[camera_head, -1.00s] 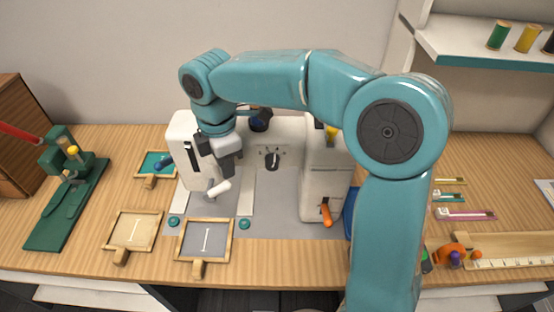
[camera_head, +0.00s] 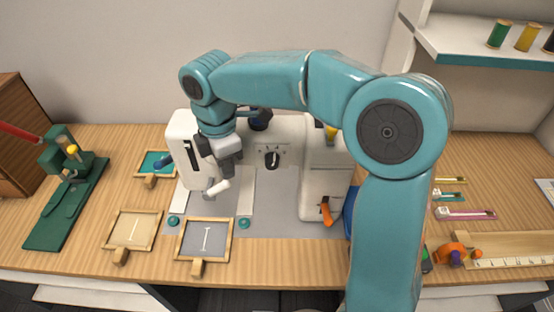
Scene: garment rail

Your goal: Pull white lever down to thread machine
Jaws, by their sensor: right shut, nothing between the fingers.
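The white sewing machine (camera_head: 310,190) stands on the table in the middle of the head view, partly hidden behind my right arm. My right gripper (camera_head: 227,172) is shut and empty, pointing down beside the machine's left end. A short white lever (camera_head: 218,187) shows just below the gripper's tip, tilted, near a grey part of the machine. I cannot tell whether the gripper touches it. My left gripper is not in view.
Framed fabric pieces (camera_head: 205,240) lie at the front of the machine. A green tool (camera_head: 65,195) stands at the left. A ruler (camera_head: 515,262) lies at the right.

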